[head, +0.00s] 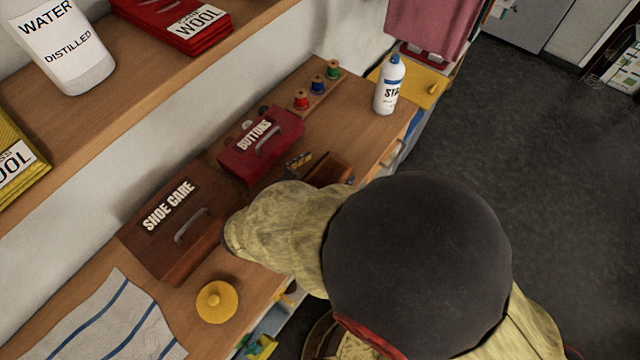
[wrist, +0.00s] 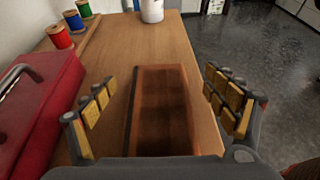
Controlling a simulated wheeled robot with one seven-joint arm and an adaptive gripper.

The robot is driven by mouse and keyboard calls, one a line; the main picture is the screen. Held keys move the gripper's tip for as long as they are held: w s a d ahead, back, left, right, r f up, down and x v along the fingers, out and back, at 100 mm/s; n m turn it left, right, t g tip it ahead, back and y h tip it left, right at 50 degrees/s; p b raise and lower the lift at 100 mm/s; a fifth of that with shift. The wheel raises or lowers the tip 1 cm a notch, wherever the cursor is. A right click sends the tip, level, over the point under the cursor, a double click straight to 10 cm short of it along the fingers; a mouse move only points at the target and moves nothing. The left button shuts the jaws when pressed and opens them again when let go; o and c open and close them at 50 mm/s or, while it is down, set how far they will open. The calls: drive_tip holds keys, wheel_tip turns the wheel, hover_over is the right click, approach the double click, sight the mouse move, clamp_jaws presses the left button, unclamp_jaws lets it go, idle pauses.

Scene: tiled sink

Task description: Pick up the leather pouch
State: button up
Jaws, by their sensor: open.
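The leather pouch (wrist: 160,110) is a dark brown rectangular piece with a lighter reddish-brown edge. It lies on the wooden counter in the wrist view, and part of it shows in the head view (head: 331,170). My gripper (wrist: 160,78) is open, with one yellow-padded finger on each side of the pouch. Visible gaps separate the fingers from its sides. The pouch's near end is cut off by the gripper body in the wrist view. In the head view my arm hides most of the gripper.
A red buttons box (head: 262,145) stands close beside the gripper on its left. A brown shoe care box (head: 172,228), a yellow lidded pot (head: 217,301) and a striped cloth (head: 100,318) are nearer. The counter edge drops off at right.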

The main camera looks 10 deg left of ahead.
sight(337, 162)
drive_tip(key=b+x, duration=0.1)
drive_tip(key=x, duration=0.3)
drive_tip(key=shift+w+f+b, duration=0.15)
drive_tip(key=shift+w+b, duration=0.05)
drive_tip(key=shift+b, duration=0.2)
drive_tip(key=shift+c, duration=0.7)
drive_tip(key=c, duration=1.4)
